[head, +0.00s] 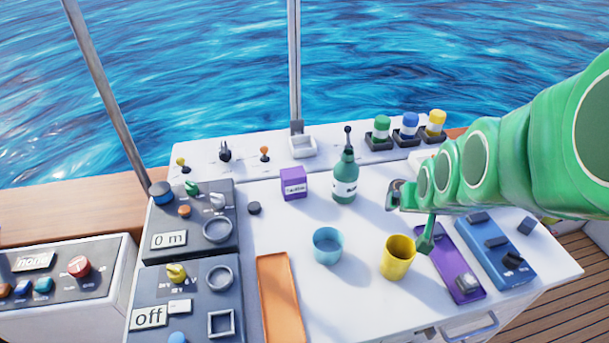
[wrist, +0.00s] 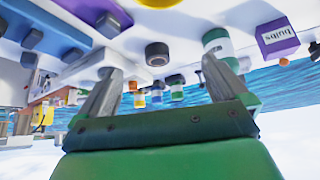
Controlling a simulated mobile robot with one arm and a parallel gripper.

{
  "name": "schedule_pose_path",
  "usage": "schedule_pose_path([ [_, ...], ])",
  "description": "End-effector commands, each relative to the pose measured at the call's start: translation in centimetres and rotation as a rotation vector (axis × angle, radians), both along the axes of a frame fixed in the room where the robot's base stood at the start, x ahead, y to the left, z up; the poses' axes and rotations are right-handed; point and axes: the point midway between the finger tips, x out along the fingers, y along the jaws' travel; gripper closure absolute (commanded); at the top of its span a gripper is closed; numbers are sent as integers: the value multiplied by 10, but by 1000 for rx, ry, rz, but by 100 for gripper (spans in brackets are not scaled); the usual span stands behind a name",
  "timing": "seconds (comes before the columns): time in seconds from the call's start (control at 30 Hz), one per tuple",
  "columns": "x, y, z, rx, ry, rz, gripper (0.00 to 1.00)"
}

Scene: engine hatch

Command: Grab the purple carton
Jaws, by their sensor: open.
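The purple carton (head: 294,184) stands upright on the white console top, left of the green bottle (head: 344,180). It has a white label on its front. In the wrist view, which looks upside down, the carton (wrist: 277,38) is at the upper right and its label reads "bulbs". My gripper (head: 402,205) is to the right of the bottle and the carton, above the console. In the wrist view my gripper (wrist: 160,60) has its two grey fingers spread apart, with nothing held between them. The bottle stands between my gripper and the carton.
A blue cup (head: 327,246) and a yellow cup (head: 397,258) stand in front. An orange tray (head: 279,300) lies at front left, and a purple tray (head: 455,262) at right. A black knob (head: 254,208) is left of the carton. The console just before the carton is clear.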

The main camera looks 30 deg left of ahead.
Motion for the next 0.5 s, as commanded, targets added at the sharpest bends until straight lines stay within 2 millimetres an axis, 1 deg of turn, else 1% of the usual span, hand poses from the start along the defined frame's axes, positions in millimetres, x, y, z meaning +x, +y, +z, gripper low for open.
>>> schedule_pose_path([
  [0.03, 7, 22, -2, 17, -35, 33, 0],
  [0.07, 11, 35, -3, 29, -56, 51, 0],
  [0.1, 17, 53, -4, 46, -88, 74, 0],
  [0.17, 23, 80, -4, 75, -135, 109, 0],
  [0.23, 28, 111, -4, 109, -188, 149, 0],
  [0.27, 29, 124, -5, 124, -208, 167, 0],
  [0.3, 30, 143, -5, 146, -238, 189, 0],
  [0.37, 29, 170, -4, 179, -282, 225, 0],
  [0.4, 28, 188, -4, 202, -309, 248, 0],
  [0.5, 22, 229, -4, 257, -369, 301, 0],
])
